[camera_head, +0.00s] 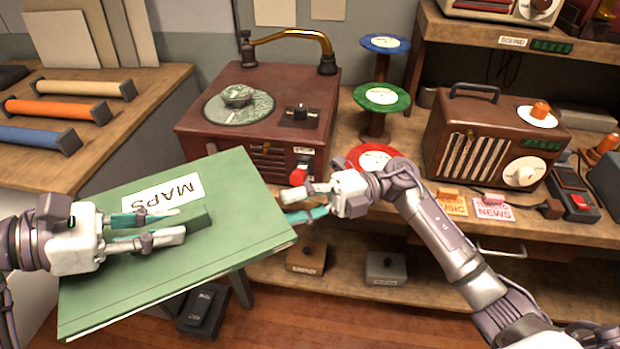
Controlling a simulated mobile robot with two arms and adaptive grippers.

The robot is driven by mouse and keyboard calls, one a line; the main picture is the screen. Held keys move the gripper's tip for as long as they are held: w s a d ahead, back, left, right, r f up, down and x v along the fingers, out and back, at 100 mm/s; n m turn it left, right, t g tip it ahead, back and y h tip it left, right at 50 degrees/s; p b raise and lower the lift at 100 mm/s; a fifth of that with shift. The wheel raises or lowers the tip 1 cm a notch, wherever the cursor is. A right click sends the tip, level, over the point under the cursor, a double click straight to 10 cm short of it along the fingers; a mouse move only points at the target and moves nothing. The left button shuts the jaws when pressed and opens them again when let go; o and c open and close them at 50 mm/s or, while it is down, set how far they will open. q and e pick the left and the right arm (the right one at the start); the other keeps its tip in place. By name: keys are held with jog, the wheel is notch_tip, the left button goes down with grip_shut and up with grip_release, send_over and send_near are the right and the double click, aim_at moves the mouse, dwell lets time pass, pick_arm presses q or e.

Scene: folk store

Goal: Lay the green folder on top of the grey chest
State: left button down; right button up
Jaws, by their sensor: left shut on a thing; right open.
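The green folder (225,180), with a white MAPS label, is large in the middle left, held up and tilted. My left gripper (185,226) is shut on the green raised grip on the folder's face. My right gripper (290,205) is open and empty by the folder's right edge, in front of the dark red record player. No large grey chest can be made out for certain. A small grey box (385,270) with a knob and label stands on the low shelf. The folder hides what lies behind and below it.
The record player (260,85) and a brown radio (490,145) stand on the wooden counter, with coloured disc stands (382,97) between them. Coloured rolls (58,110) lie on the left table. A brown box (306,260) sits beside the grey box. Wooden floor shows below.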

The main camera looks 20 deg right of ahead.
jog(key=n+g+h, duration=0.1)
jog(key=n+g, duration=0.1)
send_near(239, 208)
jog(key=w+d+f, duration=0.1)
jog(key=d+f, duration=0.1)
jog(key=x, duration=1.2)
jog(key=shift+w+a+r, duration=0.1)
jog(key=shift+w+r, duration=0.1)
jog(key=shift+w, duration=0.2)
grip_shut()
pick_arm(q)
jog(key=shift+r, duration=0.1)
pick_arm(e)
jog(key=shift+f, duration=0.15)
pick_arm(q)
jog(key=c, duration=1)
grip_release()
